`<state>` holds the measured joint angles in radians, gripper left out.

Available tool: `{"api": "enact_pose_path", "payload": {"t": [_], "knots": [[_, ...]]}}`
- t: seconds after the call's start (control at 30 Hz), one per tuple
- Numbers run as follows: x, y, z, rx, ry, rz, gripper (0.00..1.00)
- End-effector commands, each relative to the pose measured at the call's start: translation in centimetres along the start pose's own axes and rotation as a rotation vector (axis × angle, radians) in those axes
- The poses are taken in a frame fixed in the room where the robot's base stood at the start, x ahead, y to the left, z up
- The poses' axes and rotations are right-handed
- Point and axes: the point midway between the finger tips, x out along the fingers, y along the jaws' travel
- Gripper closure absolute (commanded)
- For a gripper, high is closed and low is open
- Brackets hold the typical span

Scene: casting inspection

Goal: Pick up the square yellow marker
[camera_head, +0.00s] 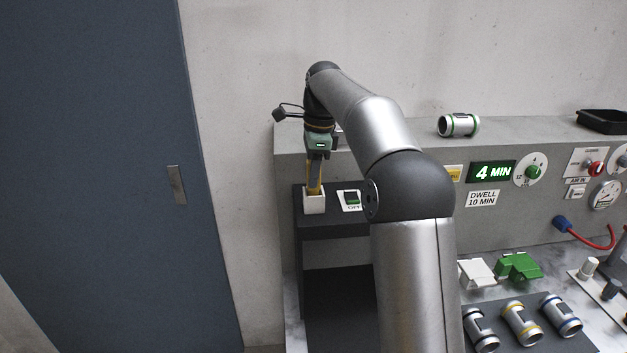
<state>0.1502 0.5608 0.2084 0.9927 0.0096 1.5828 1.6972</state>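The square yellow marker (315,186) stands upright in a small white holder (314,204) on a dark grey block at the left end of the bench. My gripper (315,178) points down right over the holder, with its fingers at the marker's upper part. The fingers are small here and overlap the marker, so I cannot tell whether they are closed on it or only around it. The marker's lower end is hidden inside the holder.
A switch labelled OFF (351,200) is just right of the holder. A silver cylinder with green rings (459,125) and a black tray (604,121) rest on the ledge. Several banded cylinders (522,323) lie at lower right. A blue door (95,150) stands left.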

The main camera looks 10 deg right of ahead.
Motion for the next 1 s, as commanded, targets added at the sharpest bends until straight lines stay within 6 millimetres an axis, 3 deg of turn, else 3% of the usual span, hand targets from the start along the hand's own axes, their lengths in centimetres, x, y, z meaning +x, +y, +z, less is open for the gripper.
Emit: {"api": "enact_pose_path", "payload": {"t": [0.03, 0.1, 0.57, 0.77, 1.0], "knots": [[0.0, 0.0, 0.0, 0.0, 0.0, 0.0, 0.76], [0.0, 0.0, 0.0, 0.0, 0.0, 0.0, 0.94], [-0.7, -0.1, 0.1, 0.0, 0.0, -0.002, 0.94], [-3.4, 0.0, 0.3, -0.001, 0.001, -0.006, 0.94], [-8.3, 3.1, -1.7, 0.001, 0.001, -0.005, 0.94]]}}
